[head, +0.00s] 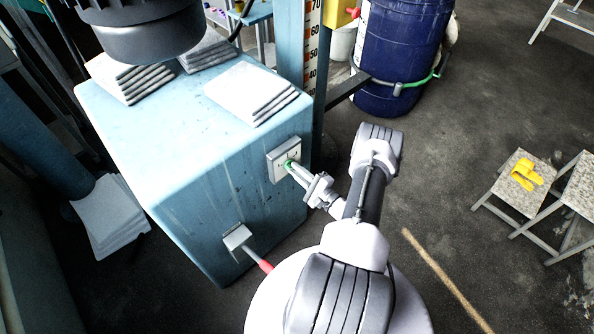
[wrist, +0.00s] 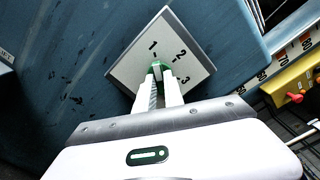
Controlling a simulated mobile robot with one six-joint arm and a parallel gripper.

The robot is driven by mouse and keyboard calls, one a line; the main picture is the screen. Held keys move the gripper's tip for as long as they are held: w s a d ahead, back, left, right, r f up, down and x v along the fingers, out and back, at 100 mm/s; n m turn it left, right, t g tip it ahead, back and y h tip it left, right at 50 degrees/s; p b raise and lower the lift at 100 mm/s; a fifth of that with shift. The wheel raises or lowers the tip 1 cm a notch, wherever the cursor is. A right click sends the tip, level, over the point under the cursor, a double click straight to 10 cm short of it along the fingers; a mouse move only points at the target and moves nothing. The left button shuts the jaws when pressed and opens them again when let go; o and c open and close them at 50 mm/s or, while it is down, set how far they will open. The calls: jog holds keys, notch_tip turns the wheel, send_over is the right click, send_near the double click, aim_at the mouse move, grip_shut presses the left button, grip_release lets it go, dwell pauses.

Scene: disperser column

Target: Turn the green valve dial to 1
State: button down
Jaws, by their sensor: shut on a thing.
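The green valve dial (wrist: 157,66) sits on a pale square plate (wrist: 190,72) marked 1, 2 and 3. In the head view, the dial (head: 290,164) and its plate (head: 284,151) are on the side of the blue machine body (head: 190,190). My gripper (wrist: 161,80) is shut on the dial, with one white finger on either side of it. The fingers hide much of the dial, and I cannot tell which number it points to. The head view also shows my gripper (head: 294,170) at the dial.
A lever with a red handle (head: 264,266) sticks out lower on the same machine. A blue barrel (head: 398,55) stands behind, beside a scale column (head: 312,45). Stools (head: 515,195) stand at the right. Open floor lies right of my arm.

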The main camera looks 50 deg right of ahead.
dwell(0.3)
jog(key=c, duration=1.4)
grip_release()
jog(key=shift+c, duration=0.2)
jog(key=s+a+p, duration=0.2)
jog(key=s+p, duration=0.1)
jog(key=s, duration=1.4)
jog(key=shift+s, duration=0.2)
